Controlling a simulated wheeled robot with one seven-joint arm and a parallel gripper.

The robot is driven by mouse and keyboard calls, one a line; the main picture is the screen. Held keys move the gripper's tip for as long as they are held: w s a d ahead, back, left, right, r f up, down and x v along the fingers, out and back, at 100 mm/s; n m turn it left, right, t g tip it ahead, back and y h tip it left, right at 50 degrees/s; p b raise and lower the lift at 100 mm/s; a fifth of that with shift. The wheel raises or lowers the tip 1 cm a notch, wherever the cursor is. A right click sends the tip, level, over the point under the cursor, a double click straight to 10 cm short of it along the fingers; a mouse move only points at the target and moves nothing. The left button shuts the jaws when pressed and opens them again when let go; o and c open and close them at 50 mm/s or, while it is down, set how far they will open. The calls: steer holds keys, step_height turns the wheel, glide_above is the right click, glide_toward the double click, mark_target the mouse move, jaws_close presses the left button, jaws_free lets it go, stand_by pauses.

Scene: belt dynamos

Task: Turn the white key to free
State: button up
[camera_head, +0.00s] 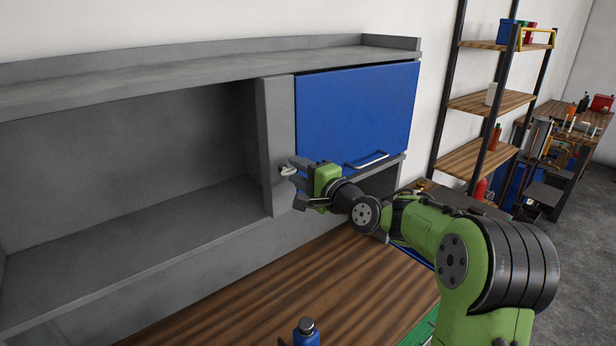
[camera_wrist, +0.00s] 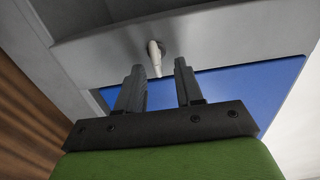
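The white key (camera_head: 288,171) sticks out of the grey post (camera_head: 277,125) left of the blue cabinet door. In the wrist view the white key (camera_wrist: 155,58) stands out from a round base on the grey panel, ahead of my gripper's fingers. My gripper (camera_head: 297,182) is right beside the key in the head view. In the wrist view my gripper (camera_wrist: 157,75) is open, its two dark fingers apart. The key's tip lies between the fingertip lines, nearer the left finger; I cannot tell whether they touch.
The blue door (camera_head: 355,110) with a metal handle (camera_head: 367,161) is shut, right of the post. An open grey shelf (camera_head: 130,230) lies to the left. A wooden worktop (camera_head: 290,290) is below, with a dark-capped blue bottle (camera_head: 306,332) near the front.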

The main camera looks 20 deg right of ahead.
steer(key=b+v, duration=0.3)
steer(key=v, duration=1.2)
steer(key=shift+s+b, duration=0.25)
steer(key=shift+b, duration=0.15)
steer(key=s+a+f+n+g+h, duration=0.3)
steer(key=s+a+f+n+g, duration=0.35)
steer(key=a+f+n, duration=0.35)
steer(key=s+d+f+n+g+h, duration=0.1)
steer(key=s+f+g+h, duration=0.1)
steer(key=s, duration=0.7)
steer(key=s+d+f+n+g+h, duration=0.1)
steer(key=s+f+n+g+h, duration=0.1)
steer(key=s, duration=0.7)
steer(key=shift+d+f+n+b, duration=0.3)
steer(key=shift+f+b, duration=0.1)
steer(key=shift+f, duration=0.5)
